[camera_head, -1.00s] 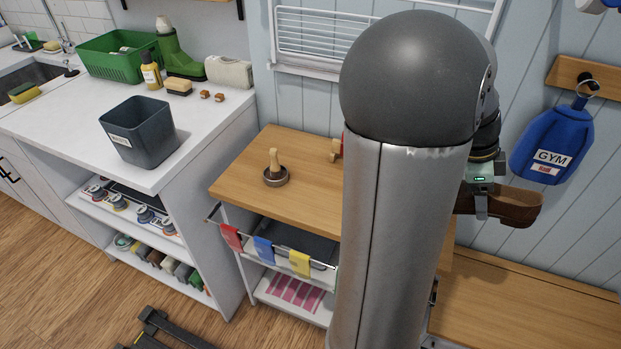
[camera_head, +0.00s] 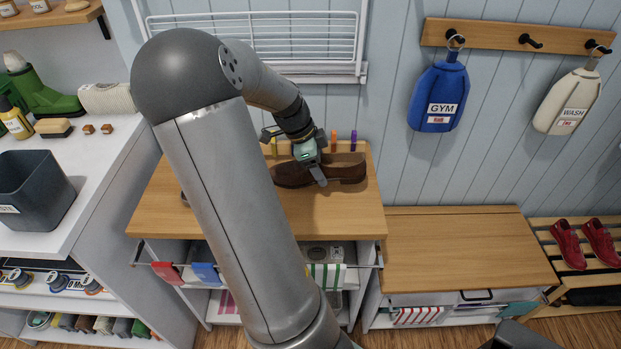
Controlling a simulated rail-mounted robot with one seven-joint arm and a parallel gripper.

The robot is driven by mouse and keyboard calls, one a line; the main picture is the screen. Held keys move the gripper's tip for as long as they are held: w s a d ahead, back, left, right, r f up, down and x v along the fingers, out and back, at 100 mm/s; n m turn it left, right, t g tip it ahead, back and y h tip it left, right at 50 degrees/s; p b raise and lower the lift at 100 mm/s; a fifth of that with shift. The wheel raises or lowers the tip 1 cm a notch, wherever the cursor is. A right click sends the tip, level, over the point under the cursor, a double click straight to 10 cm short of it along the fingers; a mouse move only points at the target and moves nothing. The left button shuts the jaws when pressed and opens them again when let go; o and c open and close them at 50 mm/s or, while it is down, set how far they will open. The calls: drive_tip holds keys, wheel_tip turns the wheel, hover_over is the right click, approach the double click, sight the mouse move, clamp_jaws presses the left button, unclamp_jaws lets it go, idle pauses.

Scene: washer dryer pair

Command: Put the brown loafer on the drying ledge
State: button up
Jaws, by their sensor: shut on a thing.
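The brown loafer (camera_head: 346,170) is held sideways over the back of the wooden worktop (camera_head: 240,225). My gripper (camera_head: 316,176) is shut on its middle from above. Part of the shoe is hidden by the gripper, and its left end lies close behind my arm. A shadow shows on the wood below it; I cannot tell whether it touches. A white wire drying rack (camera_head: 355,72) with a narrow lower edge is on the wall above and behind my gripper. I cannot tell for certain which surface is the drying ledge.
Coloured pegs (camera_head: 333,140) stand at the worktop's back. A lower wooden bench (camera_head: 455,245) to the right is clear. Blue GYM (camera_head: 438,98) and cream WASH bags (camera_head: 567,102) hang above. Red shoes (camera_head: 567,243) sit on a slatted rack. A grey bin (camera_head: 35,200) stands left.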

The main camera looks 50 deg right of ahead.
sight(293, 162)
drive_tip(key=shift+w+a+f, duration=0.2)
drive_tip(key=shift+w+f, duration=0.8)
drive_tip(key=shift+f, duration=0.2)
drive_tip(key=shift+w+f, duration=0.15)
drive_tip(key=shift+f, duration=1.45)
drive_tip(key=shift+f, duration=0.2)
drive_tip(key=o, duration=1.2)
drive_tip(key=shift+r, duration=0.1)
drive_tip(key=shift+r, duration=0.2)
drive_tip(key=v, duration=1.1)
drive_tip(key=shift+w+a+r, duration=0.1)
drive_tip(key=shift+a+r, duration=0.05)
drive_tip(key=shift+r, duration=0.25)
